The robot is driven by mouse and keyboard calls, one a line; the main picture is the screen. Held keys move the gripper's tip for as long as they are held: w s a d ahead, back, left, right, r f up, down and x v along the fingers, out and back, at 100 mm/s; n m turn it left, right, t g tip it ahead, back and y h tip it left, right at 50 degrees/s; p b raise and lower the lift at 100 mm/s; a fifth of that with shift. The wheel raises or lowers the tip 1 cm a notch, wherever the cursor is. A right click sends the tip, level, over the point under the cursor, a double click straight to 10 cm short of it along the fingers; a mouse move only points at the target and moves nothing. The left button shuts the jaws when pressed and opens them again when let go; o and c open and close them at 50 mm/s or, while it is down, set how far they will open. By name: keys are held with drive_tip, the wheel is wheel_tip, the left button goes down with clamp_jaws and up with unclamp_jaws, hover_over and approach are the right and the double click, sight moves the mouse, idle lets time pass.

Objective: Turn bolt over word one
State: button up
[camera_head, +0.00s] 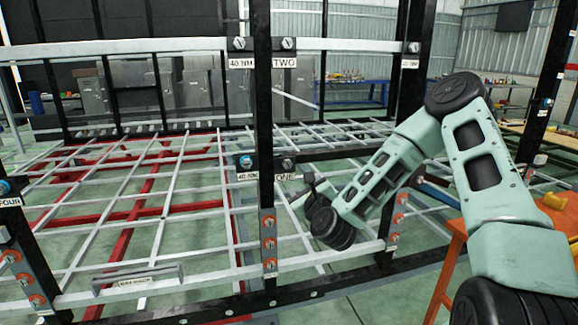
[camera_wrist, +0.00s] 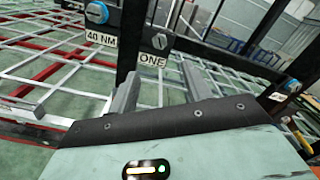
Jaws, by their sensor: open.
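The word ONE (camera_head: 285,177) is on a white label on a black post in the head view. In the wrist view the same bolt (camera_wrist: 160,41) is above the word ONE (camera_wrist: 152,60). A blue-headed bolt (camera_head: 246,161) is to its left, above a 40 NM label (camera_head: 250,176). My gripper (camera_wrist: 160,70) is open and empty. Its two grey fingers point toward the bolt, which appears between and beyond their tips, apparently clear of them. In the head view my gripper (camera_head: 306,188) is right of the post, partly hidden by my wrist.
Black posts and white rails form the chassis frame. Upper bolts (camera_head: 288,43) sit above the word TWO (camera_head: 285,63). Orange-ringed bolts (camera_head: 269,243) run down the post below. An orange table (camera_head: 448,265) stands at right, by my arm.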

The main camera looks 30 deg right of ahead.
sight(287, 164)
drive_tip(key=p+x, duration=0.3)
drive_tip(key=x, duration=1)
drive_tip(key=shift+w+d+p, duration=0.1)
drive_tip(key=shift+w+p, duration=0.2)
drive_tip(key=shift+w, duration=0.1)
drive_tip(key=c, duration=1)
